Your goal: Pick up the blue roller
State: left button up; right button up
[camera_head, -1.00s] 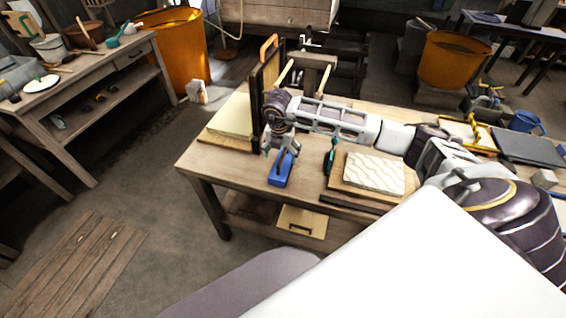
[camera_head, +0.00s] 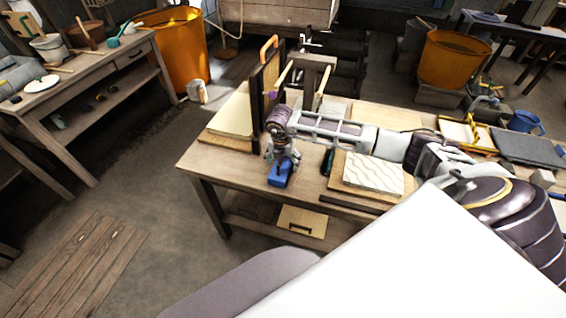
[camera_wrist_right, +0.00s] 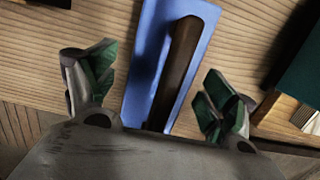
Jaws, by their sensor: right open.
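The blue roller (camera_head: 279,180) lies on the wooden table near its front left edge. In the right wrist view it looks like a flat blue body (camera_wrist_right: 146,62) with a long dark brown handle (camera_wrist_right: 178,68) along it. My right gripper (camera_head: 283,162) is just above it in the head view and hides part of it. In the right wrist view the gripper (camera_wrist_right: 158,72) is open, with a green-padded finger on each side of the handle. The fingers are apart from the handle, and nothing is held. My left gripper is out of view.
A board with a wavy-patterned white slab (camera_head: 373,172) lies right of the roller. A dark green tool (camera_head: 327,161) lies between them. An upright framed panel (camera_head: 265,92) stands behind left, beside a pale slab (camera_head: 232,115).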

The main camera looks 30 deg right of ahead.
jog(key=shift+f, duration=0.15)
jog(key=c, duration=1.1)
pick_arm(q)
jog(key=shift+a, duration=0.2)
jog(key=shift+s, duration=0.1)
pick_arm(e)
jog(key=shift+r, duration=0.2)
